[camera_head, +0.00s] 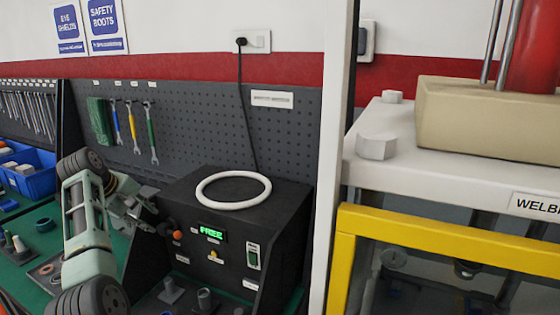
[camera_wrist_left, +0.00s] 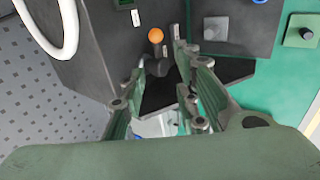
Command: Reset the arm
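My left gripper (camera_head: 143,213) is beside the left front of the black test box (camera_head: 285,207). Its two fingers stand apart in the left wrist view (camera_wrist_left: 165,72), with a dark gap and a dark rounded part between or behind them. I cannot tell whether they touch that part. An orange knob (camera_wrist_left: 155,35) lies just beyond the fingertips; it also shows on the box front in the head view (camera_head: 178,235). A white ring (camera_head: 233,204) lies flat on top of the box, and part of it shows in the left wrist view (camera_wrist_left: 68,25). My right gripper is out of view.
The box has a green display (camera_head: 212,233) reading FREE and a rocker switch (camera_head: 253,256). Small fixtures (camera_head: 171,291) stand in front of it. A pegboard with wrenches (camera_head: 152,135) is behind. A white post (camera_head: 335,150) and a yellow-framed machine (camera_head: 430,235) stand at right. Blue bins (camera_head: 40,180) sit at left.

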